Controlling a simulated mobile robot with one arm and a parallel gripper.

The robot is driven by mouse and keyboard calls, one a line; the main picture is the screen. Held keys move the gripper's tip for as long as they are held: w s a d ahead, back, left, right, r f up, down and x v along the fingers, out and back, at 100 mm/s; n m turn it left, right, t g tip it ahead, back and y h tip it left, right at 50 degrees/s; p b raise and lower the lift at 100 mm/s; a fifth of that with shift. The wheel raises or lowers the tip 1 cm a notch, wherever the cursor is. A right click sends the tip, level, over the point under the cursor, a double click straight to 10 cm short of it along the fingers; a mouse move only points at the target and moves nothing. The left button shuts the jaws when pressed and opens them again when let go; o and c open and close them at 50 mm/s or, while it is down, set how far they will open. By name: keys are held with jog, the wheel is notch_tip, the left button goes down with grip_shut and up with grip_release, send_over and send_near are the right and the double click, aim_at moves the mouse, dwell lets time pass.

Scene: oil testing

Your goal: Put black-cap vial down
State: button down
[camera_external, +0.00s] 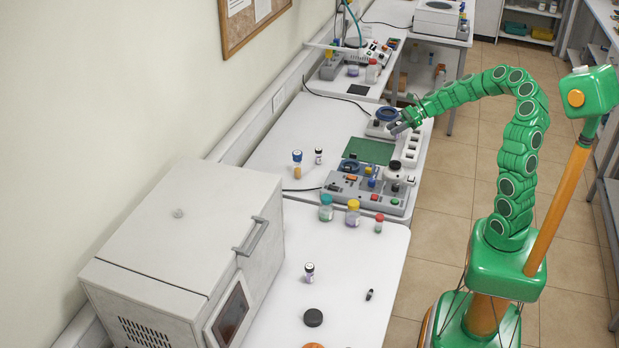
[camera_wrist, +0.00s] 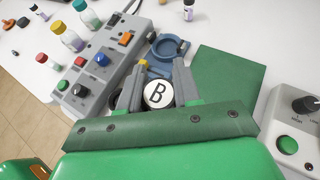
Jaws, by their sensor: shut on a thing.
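My gripper (camera_wrist: 159,82) is shut on the black-cap vial (camera_wrist: 158,94). The vial's body is hidden below the cap. The vial is too small there to make out clearly.
A green mat (camera_external: 369,151) lies on the bench, bare. A grey control box (camera_external: 364,190) with coloured buttons stands nearer the camera. Capped vials, with yellow (camera_external: 352,213), teal (camera_external: 326,207) and red caps (camera_external: 379,224), stand in front of it. A white oven (camera_external: 180,225) stands at left.

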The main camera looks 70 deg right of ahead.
jog(key=w+a+f+m+t+h, duration=0.15)
jog(key=w+a, duration=0.25)
jog(key=a, duration=0.5)
jog(key=w+a+f+m+h, duration=0.1)
jog(key=w+a+m+h, duration=0.2)
jog(key=w+a, duration=0.35)
jog(key=w+a+f+m+t+h, duration=0.1)
jog(key=w+a+m+h, duration=0.15)
jog(key=a, duration=0.85)
jog(key=w+m+h, duration=0.2)
jog(key=w, duration=2.7)
jog(key=shift+g, duration=0.35)
jog(key=shift+a+f, duration=0.15)
jog(key=shift+f, duration=4.6)
jog(key=c, duration=0.8)
grip_release()
jog(key=shift+f, duration=0.1)
